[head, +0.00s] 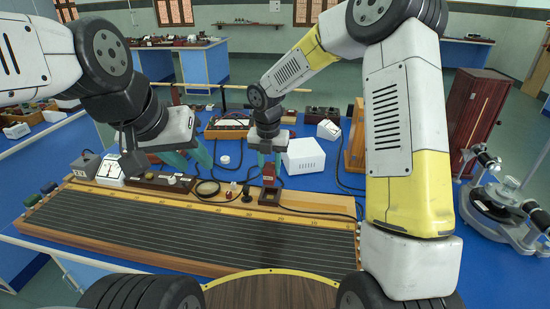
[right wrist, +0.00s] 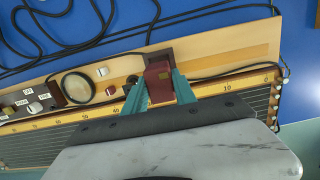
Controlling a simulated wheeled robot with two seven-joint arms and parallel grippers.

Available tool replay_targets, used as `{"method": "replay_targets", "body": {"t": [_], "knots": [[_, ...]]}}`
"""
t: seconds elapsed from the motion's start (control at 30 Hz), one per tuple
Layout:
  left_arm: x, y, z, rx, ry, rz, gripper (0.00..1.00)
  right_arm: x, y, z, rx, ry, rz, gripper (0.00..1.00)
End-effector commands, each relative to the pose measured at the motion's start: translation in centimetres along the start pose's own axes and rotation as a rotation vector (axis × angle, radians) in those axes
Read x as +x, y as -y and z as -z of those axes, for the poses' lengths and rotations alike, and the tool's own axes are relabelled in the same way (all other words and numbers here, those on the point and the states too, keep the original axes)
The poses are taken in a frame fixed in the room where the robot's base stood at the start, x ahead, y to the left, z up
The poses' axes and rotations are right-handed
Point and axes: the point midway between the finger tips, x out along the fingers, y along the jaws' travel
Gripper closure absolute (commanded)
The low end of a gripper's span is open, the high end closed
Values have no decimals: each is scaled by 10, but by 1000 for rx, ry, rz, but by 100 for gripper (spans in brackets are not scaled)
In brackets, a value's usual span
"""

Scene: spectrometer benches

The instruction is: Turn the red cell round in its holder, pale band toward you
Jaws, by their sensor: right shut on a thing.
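The red cell (head: 268,173) is upright between the teal fingers of my right gripper (head: 269,162), which is shut on it. The small dark holder (head: 269,196) is directly below the cell on the wooden board. I cannot tell whether the cell's foot is in the holder or just above it. In the right wrist view the red cell (right wrist: 157,88) is between the fingertips, with a small yellowish patch on it, and the dark holder (right wrist: 160,55) shows beyond. The pale band is not clear in the head view. My left gripper (head: 190,160) is open and empty, left of the holder.
A round lens (head: 207,188), a switch box (head: 160,181) and a meter (head: 110,169) stand left of the holder. A white box (head: 304,156) is close behind right. Black cables cross the blue bench. A ruled wooden board (head: 180,228) lies in front.

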Motion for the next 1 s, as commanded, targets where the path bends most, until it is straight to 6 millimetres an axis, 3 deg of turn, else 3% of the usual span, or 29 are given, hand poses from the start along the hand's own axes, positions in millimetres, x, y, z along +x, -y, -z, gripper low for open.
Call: {"method": "replay_targets", "body": {"t": [1.0], "knots": [[0, 0, 0, 0, 0, 0, 64, 53, 0, 7, -10, 0, -1, 100]]}}
